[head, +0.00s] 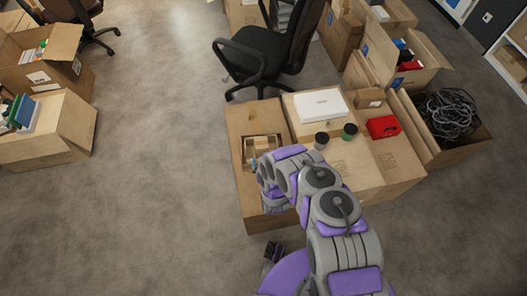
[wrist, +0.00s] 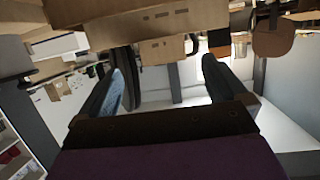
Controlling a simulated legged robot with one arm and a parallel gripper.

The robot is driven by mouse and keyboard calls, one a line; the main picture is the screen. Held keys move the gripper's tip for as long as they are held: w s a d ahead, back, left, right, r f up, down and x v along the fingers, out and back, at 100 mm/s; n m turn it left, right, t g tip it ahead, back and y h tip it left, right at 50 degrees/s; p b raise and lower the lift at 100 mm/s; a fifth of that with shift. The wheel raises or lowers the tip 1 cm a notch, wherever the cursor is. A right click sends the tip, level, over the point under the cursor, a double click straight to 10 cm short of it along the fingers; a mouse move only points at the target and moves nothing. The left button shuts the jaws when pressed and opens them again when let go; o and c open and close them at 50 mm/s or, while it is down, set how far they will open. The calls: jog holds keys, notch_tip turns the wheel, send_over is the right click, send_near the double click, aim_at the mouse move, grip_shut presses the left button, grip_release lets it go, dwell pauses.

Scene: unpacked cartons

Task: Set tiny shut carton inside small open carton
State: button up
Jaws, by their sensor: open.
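The small open carton (head: 249,143) sits on a larger brown carton at the left of the group in the head view. A tiny shut brown carton (head: 370,98) lies to the right, beside a white box. My gripper (head: 262,168) is at the near side of the small open carton, partly hidden by my arm; I cannot tell whether they touch. In the wrist view my gripper (wrist: 166,84) has two dark fingers spread apart with nothing held between them. A small brown carton (wrist: 162,50) shows upside down beyond them; I cannot tell which one it is.
A white box (head: 320,104), two dark-lidded cups (head: 321,140) and (head: 349,131), and a red box (head: 383,126) stand on the cartons. An open carton of black cables (head: 451,113) is at right. A black chair (head: 268,50) stands behind.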

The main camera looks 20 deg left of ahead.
jog(key=shift+v, duration=1.05)
